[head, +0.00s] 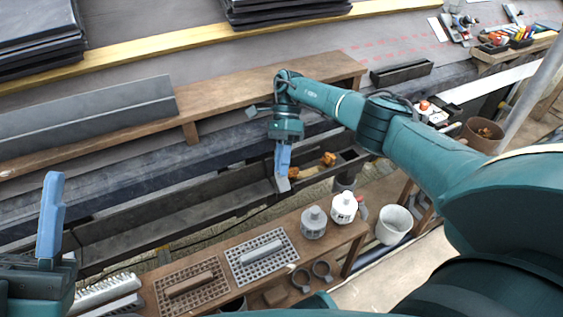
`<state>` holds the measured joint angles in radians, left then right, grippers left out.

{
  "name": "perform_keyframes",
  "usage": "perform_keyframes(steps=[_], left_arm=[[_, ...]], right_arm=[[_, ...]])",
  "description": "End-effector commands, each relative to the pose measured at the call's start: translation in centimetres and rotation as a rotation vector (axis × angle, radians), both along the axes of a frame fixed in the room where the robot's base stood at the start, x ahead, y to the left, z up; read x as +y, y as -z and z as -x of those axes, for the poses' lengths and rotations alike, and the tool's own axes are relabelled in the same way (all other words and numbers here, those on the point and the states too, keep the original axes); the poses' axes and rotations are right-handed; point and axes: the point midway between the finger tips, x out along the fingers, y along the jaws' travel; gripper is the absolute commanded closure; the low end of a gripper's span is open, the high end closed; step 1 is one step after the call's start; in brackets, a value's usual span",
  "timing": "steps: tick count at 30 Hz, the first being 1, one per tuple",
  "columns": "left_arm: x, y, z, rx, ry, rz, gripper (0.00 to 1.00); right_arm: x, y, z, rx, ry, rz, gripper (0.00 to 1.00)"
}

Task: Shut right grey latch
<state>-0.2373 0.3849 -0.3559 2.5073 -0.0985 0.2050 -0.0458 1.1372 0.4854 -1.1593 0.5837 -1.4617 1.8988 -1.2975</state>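My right gripper (283,170) points down over the dark gutter (215,195), with its blue fingers overlapping in the head view. I cannot see a gap between them or tell whether they hold anything. A small grey piece (281,185) shows at the fingertips; it may be the grey latch, but its shape and position are mostly hidden by the gripper. My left gripper (50,215) is at the left edge, its blue fingers pointing up, apart from the gutter. It is seen side-on, so its opening is unclear.
Orange-brown clumps (328,158) lie in the gutter beside the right gripper. A wooden bench (345,232) in front carries perforated grates (262,255), a grey canister (313,222) and a white canister (344,207). A white bucket (394,225) stands right of it. A wooden plank (230,100) runs behind.

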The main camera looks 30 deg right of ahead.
Motion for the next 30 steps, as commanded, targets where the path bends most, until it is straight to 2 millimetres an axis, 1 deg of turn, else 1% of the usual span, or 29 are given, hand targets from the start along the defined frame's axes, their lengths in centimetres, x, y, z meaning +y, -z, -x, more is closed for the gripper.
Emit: perform_keyframes(steps=[1, 5, 11, 14, 16, 17, 18, 19, 24, 27, 30], left_arm=[[0.0, 0.0, 0.0, 0.000, 0.000, 0.000, 0.51], [0.0, 0.0, 0.0, 0.000, 0.000, 0.000, 0.51], [0.0, 0.0, 0.0, 0.001, 0.000, 0.000, 0.51], [0.0, -0.3, 0.0, 0.002, 0.000, 0.000, 0.51], [0.0, -0.6, -0.2, 0.013, 0.000, 0.000, 0.51], [0.0, -0.2, -0.3, 0.043, -0.002, 0.002, 0.51], [-0.1, 0.9, -0.6, 0.107, -0.004, 0.007, 0.51], [-0.1, 1.4, -0.7, 0.144, -0.004, 0.011, 0.51], [-0.3, 3.1, -0.9, 0.297, -0.005, 0.027, 0.51], [-0.4, 4.1, -0.8, 0.370, -0.006, 0.034, 0.51], [-0.5, 4.8, -0.7, 0.419, -0.006, 0.040, 0.51]], right_arm=[[0.0, 0.0, 0.0, 0.000, 0.000, 0.000, 0.78], [0.0, 0.0, 0.0, -0.001, 0.001, -0.001, 0.67], [0.1, 0.0, 0.0, -0.001, 0.001, -0.002, 0.66], [0.1, -0.4, 0.0, -0.001, 0.001, -0.002, 0.66], [0.0, -1.2, -0.1, -0.002, 0.001, -0.002, 0.66], [0.0, -1.7, -0.1, -0.003, 0.002, -0.001, 0.66], [0.0, -2.5, -0.1, -0.004, 0.002, -0.001, 0.66], [0.0, -3.1, -0.1, -0.005, 0.000, -0.001, 0.66], [0.0, -6.5, 0.0, -0.003, 0.001, -0.001, 0.66], [0.0, -8.2, 0.0, -0.004, 0.000, -0.001, 0.66], [0.0, -9.3, 0.0, -0.002, 0.000, -0.001, 0.66]])
